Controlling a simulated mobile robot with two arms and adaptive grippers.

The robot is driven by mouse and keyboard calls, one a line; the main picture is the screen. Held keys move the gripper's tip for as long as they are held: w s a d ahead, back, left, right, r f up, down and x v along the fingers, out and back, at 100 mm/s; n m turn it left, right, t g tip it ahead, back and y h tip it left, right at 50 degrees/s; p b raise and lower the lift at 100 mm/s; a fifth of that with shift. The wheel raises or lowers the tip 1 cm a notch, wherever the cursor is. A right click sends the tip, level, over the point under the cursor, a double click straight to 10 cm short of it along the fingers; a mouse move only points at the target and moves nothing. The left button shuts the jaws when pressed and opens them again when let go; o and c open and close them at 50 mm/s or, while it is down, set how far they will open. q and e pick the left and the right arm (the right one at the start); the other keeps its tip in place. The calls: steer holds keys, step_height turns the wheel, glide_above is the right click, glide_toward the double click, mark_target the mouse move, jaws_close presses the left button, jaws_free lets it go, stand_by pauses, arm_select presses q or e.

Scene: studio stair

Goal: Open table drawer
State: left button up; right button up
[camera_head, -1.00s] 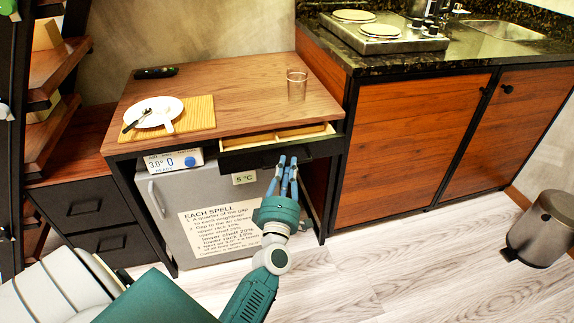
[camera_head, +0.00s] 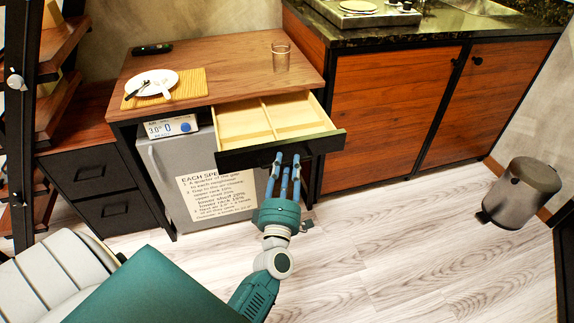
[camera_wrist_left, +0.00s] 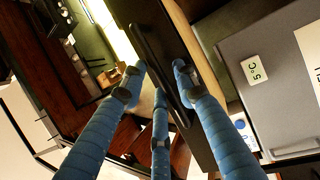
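The table drawer (camera_head: 240,122) is pulled well out from under the wooden tabletop. Its pale, divided inside shows and looks empty. Its dark front (camera_head: 325,145) faces me. My left gripper (camera_head: 286,157) is at the middle of this front, its blue fingers spread. In the left wrist view the dark bar handle (camera_wrist_left: 155,58) passes between the fingers of my left gripper (camera_wrist_left: 158,78). A gap shows between the handle and the left finger, so the gripper looks open around the handle. My right gripper is not in view.
A plate (camera_head: 152,83) on a mat, a glass (camera_head: 281,57) and a dark object (camera_head: 152,49) stand on the tabletop. A small grey fridge (camera_head: 165,165) is below. A bin (camera_head: 522,192) stands at the right. The floor in front is clear.

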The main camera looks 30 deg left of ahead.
arm_select(q)
steer(key=v, duration=1.2)
steer(key=shift+d, duration=0.1)
stand_by(0.4)
